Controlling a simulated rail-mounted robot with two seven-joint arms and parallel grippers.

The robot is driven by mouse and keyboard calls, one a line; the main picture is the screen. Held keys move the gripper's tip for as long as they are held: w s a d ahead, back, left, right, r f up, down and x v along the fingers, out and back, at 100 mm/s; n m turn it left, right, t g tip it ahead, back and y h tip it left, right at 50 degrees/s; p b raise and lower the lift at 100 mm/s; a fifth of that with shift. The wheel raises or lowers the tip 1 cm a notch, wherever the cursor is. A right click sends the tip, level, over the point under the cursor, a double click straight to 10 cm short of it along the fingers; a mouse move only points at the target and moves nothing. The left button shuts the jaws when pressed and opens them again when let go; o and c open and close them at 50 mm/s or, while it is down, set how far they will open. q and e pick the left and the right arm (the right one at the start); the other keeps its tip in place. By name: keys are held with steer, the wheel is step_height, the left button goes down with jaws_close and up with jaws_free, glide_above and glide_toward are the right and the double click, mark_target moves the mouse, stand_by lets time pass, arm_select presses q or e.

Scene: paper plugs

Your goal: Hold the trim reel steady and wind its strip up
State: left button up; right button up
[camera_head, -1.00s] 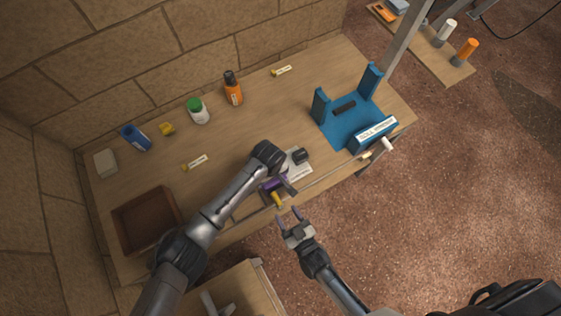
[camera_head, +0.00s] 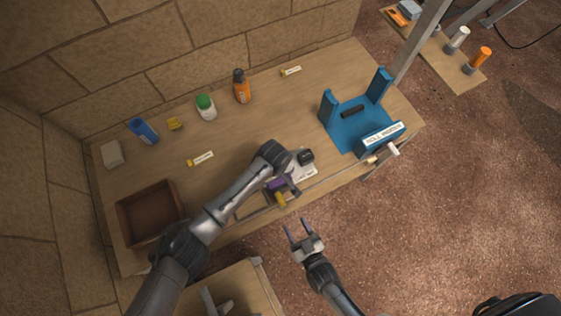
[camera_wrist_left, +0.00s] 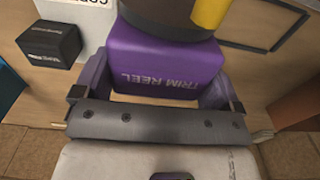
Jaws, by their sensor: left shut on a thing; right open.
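The trim reel (camera_wrist_left: 165,65) has a purple body lettered "TRIM REEL", a dark upper part and a yellow piece (camera_wrist_left: 210,12). In the head view the reel (camera_head: 277,184) sits near the table's front edge, its yellow piece (camera_head: 281,200) toward that edge. My left gripper (camera_wrist_left: 160,95) is shut on the purple body, one finger on each side. My right gripper (camera_head: 298,230) is open and empty, apart from the reel, in front of the table edge. I cannot make out the strip clearly.
A black block (camera_head: 305,156) lies on a white card beside the reel. A blue roll winder stand (camera_head: 350,135) is at the right. A brown tray (camera_head: 122,222) is at the left. Bottles (camera_head: 242,92) stand at the back.

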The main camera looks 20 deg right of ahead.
steer(key=v, duration=1.2)
stand_by(0.9)
arm_select(q)
steer(key=o, duration=0.8)
